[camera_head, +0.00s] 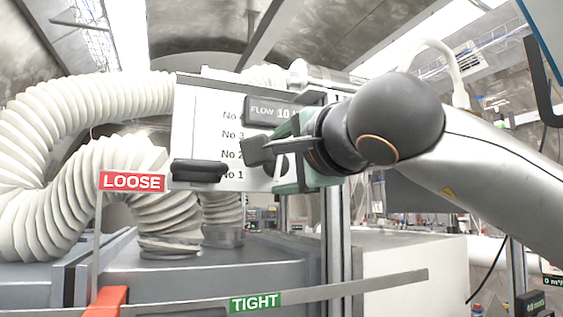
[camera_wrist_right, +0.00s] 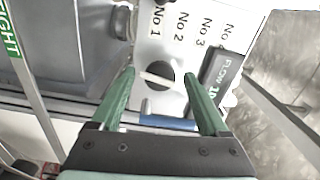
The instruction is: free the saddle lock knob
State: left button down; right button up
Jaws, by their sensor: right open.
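A dark round disc with a pale bar across it (camera_wrist_right: 160,75) shows between the fingers of my right gripper (camera_wrist_right: 160,88) in the wrist view, on the white panel. I cannot tell whether it is the saddle lock knob. In the head view my right gripper (camera_head: 262,152) is open in front of the panel and hides that part of it. A red block (camera_head: 106,301) shows at the lower left, near the LOOSE sign (camera_head: 132,181); its role is unclear. A green TIGHT sign (camera_head: 256,302) stands on a grey strip. My left gripper is not in view.
The white panel (camera_head: 200,125) carries number labels, a FLOW display (camera_head: 270,113) and a black bar (camera_head: 200,171). A blue cylinder (camera_wrist_right: 168,122) crosses below the disc in the wrist view. Ribbed white hoses (camera_head: 70,185) and grey cabinets (camera_head: 200,272) fill the left and front.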

jog(key=shift+s+d, duration=0.2)
jog(key=shift+s, duration=0.35)
pick_arm(q)
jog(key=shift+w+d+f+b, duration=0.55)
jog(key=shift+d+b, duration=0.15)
jog(key=shift+b, duration=0.65)
pick_arm(e)
jog(key=v, duration=1.1)
jog(key=shift+s, duration=0.2)
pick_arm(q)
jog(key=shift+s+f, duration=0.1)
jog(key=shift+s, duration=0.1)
